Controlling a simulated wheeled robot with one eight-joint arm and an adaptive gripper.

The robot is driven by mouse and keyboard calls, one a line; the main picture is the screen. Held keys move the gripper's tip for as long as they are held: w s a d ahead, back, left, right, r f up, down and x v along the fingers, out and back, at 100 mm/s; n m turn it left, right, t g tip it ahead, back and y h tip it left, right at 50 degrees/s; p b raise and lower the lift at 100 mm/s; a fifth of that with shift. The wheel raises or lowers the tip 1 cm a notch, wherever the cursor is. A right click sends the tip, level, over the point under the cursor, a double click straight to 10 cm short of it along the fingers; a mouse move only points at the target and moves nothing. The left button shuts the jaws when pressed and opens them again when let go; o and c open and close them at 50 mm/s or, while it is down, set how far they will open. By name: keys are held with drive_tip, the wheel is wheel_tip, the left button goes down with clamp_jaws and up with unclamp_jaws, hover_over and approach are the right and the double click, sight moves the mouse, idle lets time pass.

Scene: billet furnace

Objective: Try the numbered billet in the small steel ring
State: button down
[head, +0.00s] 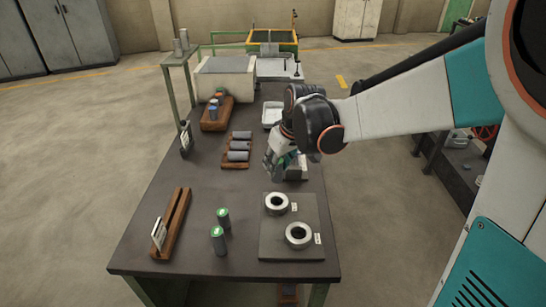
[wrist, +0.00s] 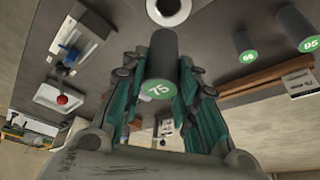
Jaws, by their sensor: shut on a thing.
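My gripper (wrist: 160,100) is shut on a dark grey billet (wrist: 163,52) whose green end reads 75. In the head view my gripper (head: 274,165) hangs above the table, behind the plate with the rings; the held billet is hard to make out there. The dark plate (head: 265,247) carries two steel rings, a smaller one (head: 277,203) at the back and a larger one (head: 299,235) in front, each beside a small white label. One ring (wrist: 168,10) shows at the top of the wrist view, apart from the billet. Its hole looks empty.
Two green-topped billets (head: 218,240) stand left of the plate. A slotted wooden stand (head: 172,228) with a card is farther left. A white tray (head: 271,114) lies behind my gripper.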

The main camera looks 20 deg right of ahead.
drive_tip(key=shift+f+b, duration=1.2)
drive_tip(key=shift+f, duration=0.6)
drive_tip(key=shift+f, duration=0.1)
